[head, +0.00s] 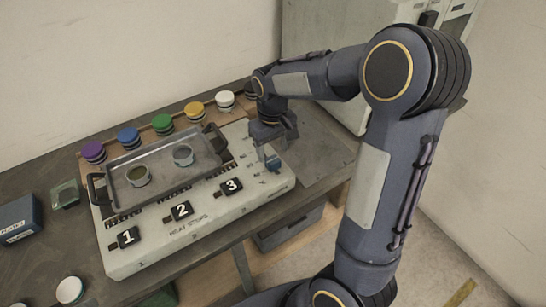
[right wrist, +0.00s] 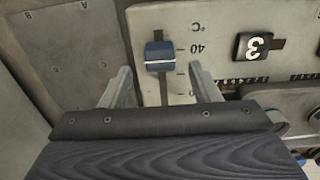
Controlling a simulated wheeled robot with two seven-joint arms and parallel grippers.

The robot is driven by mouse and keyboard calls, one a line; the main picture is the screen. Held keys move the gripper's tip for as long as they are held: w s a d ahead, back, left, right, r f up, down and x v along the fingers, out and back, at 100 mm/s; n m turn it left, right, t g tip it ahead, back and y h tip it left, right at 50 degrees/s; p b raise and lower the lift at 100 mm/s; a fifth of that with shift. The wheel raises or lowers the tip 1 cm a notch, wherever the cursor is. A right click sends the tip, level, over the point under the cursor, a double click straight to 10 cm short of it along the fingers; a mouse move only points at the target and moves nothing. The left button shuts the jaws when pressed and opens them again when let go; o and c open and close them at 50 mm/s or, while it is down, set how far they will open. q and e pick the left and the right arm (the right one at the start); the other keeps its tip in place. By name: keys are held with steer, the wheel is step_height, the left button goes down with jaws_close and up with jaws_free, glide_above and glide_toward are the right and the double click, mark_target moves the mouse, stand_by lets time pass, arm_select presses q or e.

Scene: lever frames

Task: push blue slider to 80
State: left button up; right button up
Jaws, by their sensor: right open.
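The blue slider (right wrist: 158,56) has a white line across it and sits in a slot on the pale control panel (right wrist: 212,20). The number 40 and a °C mark are printed beside the slot in the right wrist view, upside down. The slider stands close to the 40. It also shows in the head view (head: 273,164), near the panel's right end. My right gripper (right wrist: 160,72) is open, its fingers apart on either side of the slot and the slider near the gap between their tips. Contact cannot be told. In the head view this gripper (head: 268,148) hangs over the panel. My left gripper is not in view.
Black switches numbered 1 (head: 128,237), 2 (head: 181,210) and 3 (head: 231,186) line the panel's front. A metal tray (head: 160,167) holding two small cups rests on the panel. Several coloured-lidded jars stand behind. A dark blue box (head: 20,220) is at left.

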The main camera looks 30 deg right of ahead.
mark_target(273, 160)
steer(key=shift+f, duration=2)
jaws_close()
